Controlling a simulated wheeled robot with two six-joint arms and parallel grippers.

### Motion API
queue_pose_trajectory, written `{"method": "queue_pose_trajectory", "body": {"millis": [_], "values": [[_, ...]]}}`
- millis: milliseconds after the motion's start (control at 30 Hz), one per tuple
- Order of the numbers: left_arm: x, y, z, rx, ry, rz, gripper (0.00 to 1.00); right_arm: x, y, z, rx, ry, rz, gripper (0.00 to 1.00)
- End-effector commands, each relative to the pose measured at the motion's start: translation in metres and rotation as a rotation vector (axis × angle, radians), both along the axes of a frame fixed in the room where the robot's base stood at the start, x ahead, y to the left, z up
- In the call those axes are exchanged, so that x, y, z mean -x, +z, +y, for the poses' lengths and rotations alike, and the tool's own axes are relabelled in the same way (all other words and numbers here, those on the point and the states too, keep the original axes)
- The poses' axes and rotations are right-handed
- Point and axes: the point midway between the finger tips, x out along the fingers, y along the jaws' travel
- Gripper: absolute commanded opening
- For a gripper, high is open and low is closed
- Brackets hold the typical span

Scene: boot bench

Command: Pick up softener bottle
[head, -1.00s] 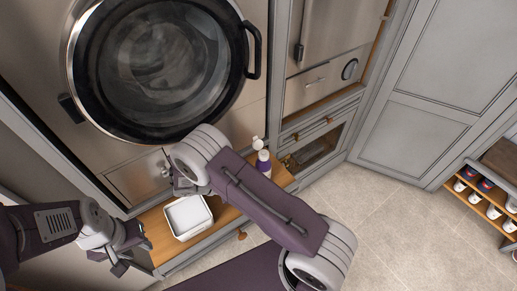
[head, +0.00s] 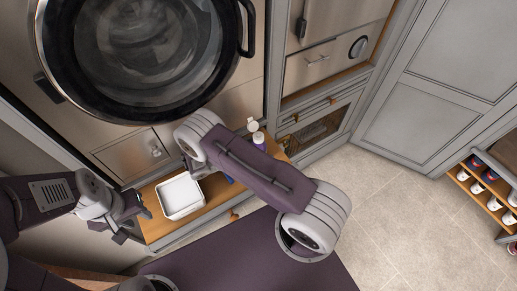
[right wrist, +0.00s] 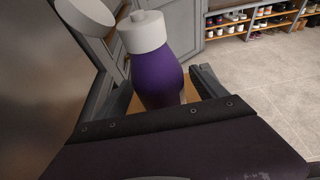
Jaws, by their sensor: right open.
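A purple bottle with a white cap (head: 259,141), which I take as the softener bottle, stands on the wooden bench, partly hidden behind my right arm. In the right wrist view the bottle (right wrist: 160,80) appears upright between the two fingers of my right gripper (right wrist: 165,88). That gripper is open, and I cannot tell how deep the bottle is between the fingers. In the head view my right gripper (head: 193,163) is mostly covered by its own arm. My left gripper (head: 133,222) hangs at the bench's left end, apart from the bottle; its opening is unclear.
A second white cap (head: 252,125) is close beside the bottle, its body hidden. A white tub (head: 181,196) sits on the bench (head: 216,197) to the left. The washer (head: 150,55) rises behind. A shoe rack (head: 480,185) is at right; the floor (head: 390,215) between is clear.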

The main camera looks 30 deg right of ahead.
Motion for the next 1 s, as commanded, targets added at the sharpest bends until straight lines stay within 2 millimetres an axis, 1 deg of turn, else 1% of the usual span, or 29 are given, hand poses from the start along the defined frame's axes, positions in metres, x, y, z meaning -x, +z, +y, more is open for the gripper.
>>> {"method": "queue_pose_trajectory", "body": {"millis": [33, 133, 200, 367, 400, 467, 500, 567, 600, 667, 700, 1000], "values": [[0.0, 0.006, 0.0, 0.0, 0.0, 0.0, 0.36, 0.001, 0.001, -0.01, 0.001, -0.005, 0.002, 0.81], [0.0, 0.007, 0.0, 0.0, 0.0, 0.0, 0.36, -0.001, -0.006, -0.021, 0.0, -0.003, 0.001, 0.81], [0.0, 0.007, 0.0, 0.0, 0.0, 0.0, 0.36, -0.001, -0.008, -0.025, -0.001, -0.001, -0.001, 0.81], [0.0, 0.006, 0.0, 0.0, 0.0, 0.0, 0.36, -0.002, -0.008, -0.025, -0.001, 0.0, -0.001, 0.81], [0.0, 0.006, 0.0, 0.0, 0.0, 0.0, 0.36, -0.002, -0.008, -0.025, -0.001, 0.0, -0.001, 0.78], [0.0, 0.006, 0.0, 0.0, 0.0, 0.0, 0.36, -0.002, -0.008, -0.025, -0.001, 0.0, -0.001, 0.62], [0.0, 0.006, 0.0, 0.0, 0.0, 0.0, 0.36, -0.002, -0.008, -0.025, -0.001, 0.0, -0.001, 0.5], [0.0, 0.006, 0.0, 0.0, 0.0, 0.0, 0.36, -0.002, -0.008, -0.025, -0.001, 0.0, -0.001, 0.34], [0.0, 0.006, 0.0, 0.0, 0.0, 0.0, 0.36, -0.002, -0.008, -0.025, -0.001, 0.0, -0.001, 0.23], [0.0, 0.006, 0.0, 0.0, 0.0, 0.0, 0.36, -0.002, -0.008, -0.025, 0.0, 0.0, -0.001, 0.06], [0.0, 0.006, 0.0, 0.0, 0.0, 0.0, 0.36, -0.002, -0.008, -0.025, 0.0, 0.0, -0.001, 0.0], [0.0, 0.006, 0.0, 0.0, 0.0, 0.0, 0.36, -0.002, -0.005, -0.025, 0.001, -0.001, -0.002, 0.0]]}}
